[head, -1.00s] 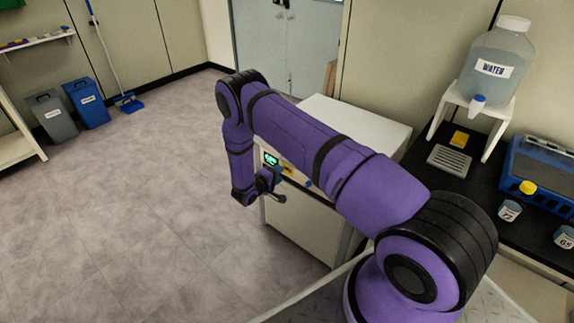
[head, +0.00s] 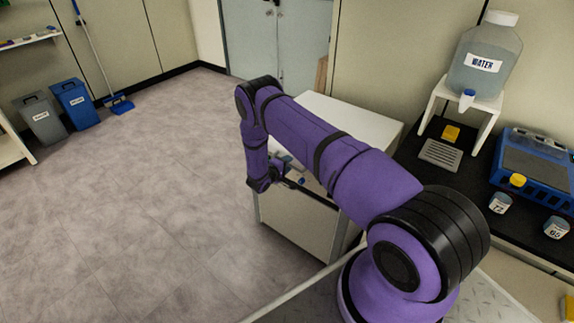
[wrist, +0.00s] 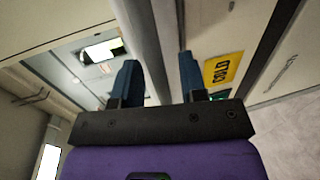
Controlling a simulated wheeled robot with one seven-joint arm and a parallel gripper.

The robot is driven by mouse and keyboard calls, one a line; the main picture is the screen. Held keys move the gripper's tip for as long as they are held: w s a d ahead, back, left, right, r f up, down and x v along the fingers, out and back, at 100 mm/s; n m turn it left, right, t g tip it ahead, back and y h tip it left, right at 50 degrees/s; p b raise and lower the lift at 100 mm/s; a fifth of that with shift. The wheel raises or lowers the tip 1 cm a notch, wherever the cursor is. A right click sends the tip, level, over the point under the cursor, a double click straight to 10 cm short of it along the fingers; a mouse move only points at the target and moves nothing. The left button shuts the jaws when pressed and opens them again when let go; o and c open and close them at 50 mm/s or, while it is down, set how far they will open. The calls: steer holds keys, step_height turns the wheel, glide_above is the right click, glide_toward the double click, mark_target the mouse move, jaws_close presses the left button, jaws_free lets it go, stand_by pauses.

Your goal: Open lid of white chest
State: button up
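The white chest (head: 352,118) stands right of centre in the head view, partly hidden behind my arm. A yellow COLD label (wrist: 222,70) is right of the fingers.
A black counter with a water jug (head: 482,62) on a white stand, a blue device (head: 535,165) and small labelled jars (head: 500,203) is on the right. Grey and blue bins (head: 75,103) stand far left. The floor (head: 130,200) left of the chest is clear.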

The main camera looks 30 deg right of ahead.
steer(key=shift+d, duration=0.1)
jaws_close()
